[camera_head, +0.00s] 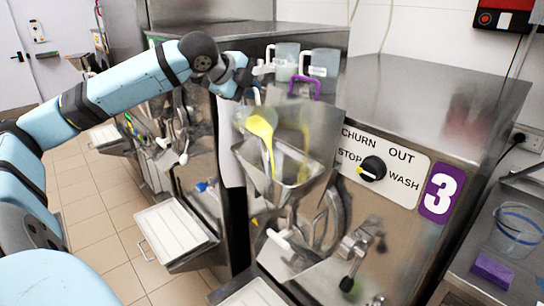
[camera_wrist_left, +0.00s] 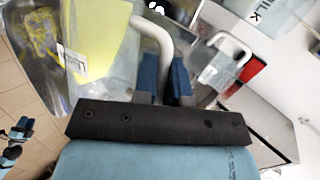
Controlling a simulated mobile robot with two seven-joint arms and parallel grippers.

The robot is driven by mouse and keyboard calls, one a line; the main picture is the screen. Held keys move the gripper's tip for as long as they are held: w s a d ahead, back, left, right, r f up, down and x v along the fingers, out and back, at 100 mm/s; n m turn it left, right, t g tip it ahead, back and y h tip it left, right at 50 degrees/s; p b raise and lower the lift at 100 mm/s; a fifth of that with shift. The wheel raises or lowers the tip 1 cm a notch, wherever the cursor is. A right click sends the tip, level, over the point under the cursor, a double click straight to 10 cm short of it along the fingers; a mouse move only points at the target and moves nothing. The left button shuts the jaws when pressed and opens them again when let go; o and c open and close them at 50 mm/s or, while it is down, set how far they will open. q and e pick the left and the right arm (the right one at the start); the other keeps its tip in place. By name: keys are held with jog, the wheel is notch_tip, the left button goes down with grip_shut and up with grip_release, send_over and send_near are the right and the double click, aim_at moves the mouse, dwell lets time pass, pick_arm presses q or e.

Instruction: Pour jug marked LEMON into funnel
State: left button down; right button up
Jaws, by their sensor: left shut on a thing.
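My left gripper (camera_head: 248,86) is shut on the white handle of a clear jug (camera_head: 243,115) with yellow liquid. The jug is tilted over the metal funnel (camera_head: 262,180) on the front of machine 3. A yellow stream (camera_head: 266,140) runs down into the funnel, and yellow smears show on its back wall. In the left wrist view the jug (camera_wrist_left: 105,45) and its handle (camera_wrist_left: 155,45) show beside the blue gripper fingers (camera_wrist_left: 165,80). No label on this jug is readable. My right gripper is not in view.
Two more jugs (camera_head: 286,60) (camera_head: 324,65) stand on the machine top behind the funnel, near a purple handle (camera_head: 305,84). A dial (camera_head: 373,168) is right of the funnel. A white tray (camera_head: 172,232) sits lower left. A clear container (camera_head: 517,230) stands at right.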

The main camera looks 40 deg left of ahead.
aim_at(259, 100)
pick_arm(q)
jog(key=shift+s+d+y+p, duration=0.2)
jog(key=shift+d+y+p, duration=0.1)
jog(key=shift+d, duration=0.45)
jog(key=shift+d+m+p, duration=0.2)
jog(key=shift+m+p, duration=0.1)
jog(key=shift+p, duration=0.05)
jog(key=shift+s+d+f+t+y+p, duration=0.1)
jog(key=shift+s+d+t+y+p, duration=0.05)
jog(key=shift+d+t+y+p, duration=0.25)
jog(key=shift+p, duration=0.6)
jog(key=shift+m+p, duration=0.3)
jog(key=shift+d+r+y+p, duration=0.4)
jog(key=shift+d+p, duration=0.2)
jog(key=shift+p, duration=0.85)
jog(key=shift+m, duration=0.3)
